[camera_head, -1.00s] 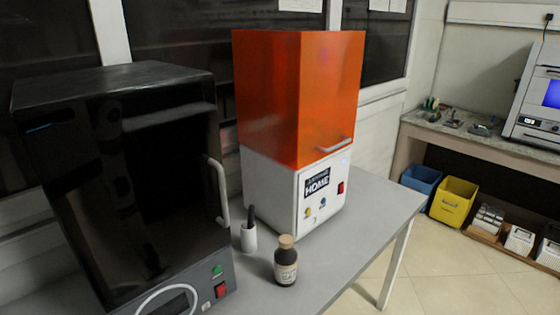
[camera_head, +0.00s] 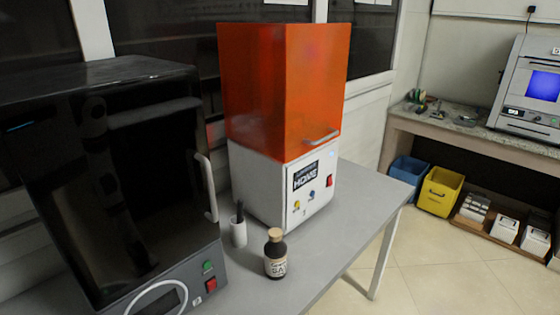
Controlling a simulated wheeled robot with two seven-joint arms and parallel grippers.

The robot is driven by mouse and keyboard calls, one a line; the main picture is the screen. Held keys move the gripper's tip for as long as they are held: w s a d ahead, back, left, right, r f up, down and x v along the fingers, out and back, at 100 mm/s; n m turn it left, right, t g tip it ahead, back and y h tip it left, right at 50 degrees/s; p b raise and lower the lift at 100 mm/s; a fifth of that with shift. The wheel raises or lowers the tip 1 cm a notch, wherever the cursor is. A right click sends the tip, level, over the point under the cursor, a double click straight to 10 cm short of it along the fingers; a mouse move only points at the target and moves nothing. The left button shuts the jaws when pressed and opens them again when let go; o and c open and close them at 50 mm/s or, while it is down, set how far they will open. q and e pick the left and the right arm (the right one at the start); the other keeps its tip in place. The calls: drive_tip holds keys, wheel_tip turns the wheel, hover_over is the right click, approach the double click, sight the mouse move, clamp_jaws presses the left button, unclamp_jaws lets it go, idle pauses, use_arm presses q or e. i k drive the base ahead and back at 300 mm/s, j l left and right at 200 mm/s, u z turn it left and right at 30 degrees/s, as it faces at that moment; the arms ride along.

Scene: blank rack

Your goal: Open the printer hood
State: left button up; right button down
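The printer (camera_head: 290,190) stands on a grey table, with a white base and an orange box-shaped hood (camera_head: 270,90) on top. The hood is down on the base. A metal handle (camera_head: 322,139) is on the lower right of the hood's front face. The base front has a dark label, knobs and a red switch. Neither of my grippers shows in the head view.
A black machine (camera_head: 110,180) with a vertical handle stands left of the printer. A dark bottle (camera_head: 275,255) and a white cup (camera_head: 239,231) stand on the grey table (camera_head: 365,200) before the printer. Yellow (camera_head: 440,191) and blue (camera_head: 407,173) bins stand at right.

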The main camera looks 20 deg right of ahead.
sight(284, 83)
drive_tip(key=z, duration=0.85)
